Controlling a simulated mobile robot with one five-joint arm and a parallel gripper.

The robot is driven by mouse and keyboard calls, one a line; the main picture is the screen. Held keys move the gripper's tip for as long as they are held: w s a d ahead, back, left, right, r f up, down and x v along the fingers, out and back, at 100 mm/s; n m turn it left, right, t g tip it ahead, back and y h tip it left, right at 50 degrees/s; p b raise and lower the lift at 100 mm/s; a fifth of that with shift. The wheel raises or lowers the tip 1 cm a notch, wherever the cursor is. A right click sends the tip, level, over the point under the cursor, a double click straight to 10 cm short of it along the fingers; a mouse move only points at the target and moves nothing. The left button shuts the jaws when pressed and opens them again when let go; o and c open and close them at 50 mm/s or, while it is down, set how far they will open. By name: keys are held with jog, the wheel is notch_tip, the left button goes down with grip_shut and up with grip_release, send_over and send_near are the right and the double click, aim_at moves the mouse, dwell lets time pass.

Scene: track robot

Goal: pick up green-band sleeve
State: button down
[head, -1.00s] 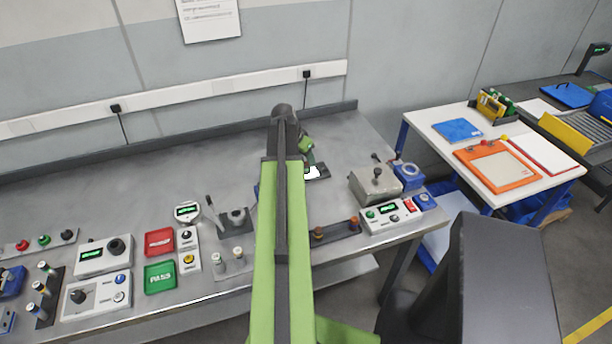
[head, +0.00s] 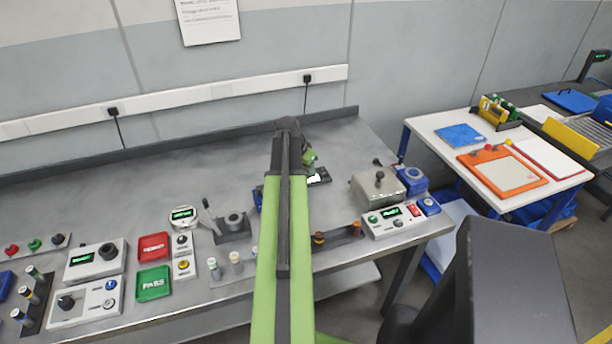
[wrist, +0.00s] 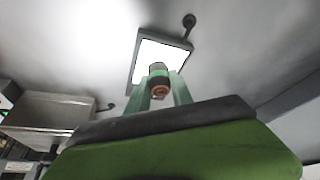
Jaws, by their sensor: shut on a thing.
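The green-band sleeve (wrist: 158,82) is a small cylinder with a green band and a copper-coloured end. In the wrist view it sits between the two pale green fingers of my gripper (wrist: 162,92), which is shut on it. A bright white lit plate (wrist: 154,63) in a dark frame lies just beyond the sleeve. In the head view my gripper (head: 309,158) is mostly behind my arm, above the white plate (head: 314,178). The sleeve cannot be made out there. Whether it touches the plate is unclear.
A grey box fixture (head: 377,187) with a knob stands right of the plate. A dark rack with orange-topped pieces (head: 319,238) is nearer the front edge. Red (head: 153,247) and green (head: 153,283) trays lie to the left. The back of the bench is clear.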

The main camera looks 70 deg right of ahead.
dwell(0.3)
jog(key=shift+r+p, duration=0.6)
notch_tip(320, 180, up, 4)
jog(key=p, duration=0.4)
jog(key=s+d+r+p, duration=0.1)
jog(key=s+r+p, duration=0.4)
jog(key=s, duration=0.6)
jog(key=shift+s+d+r+p, duration=0.25)
jog(key=shift+d+r+p, duration=0.15)
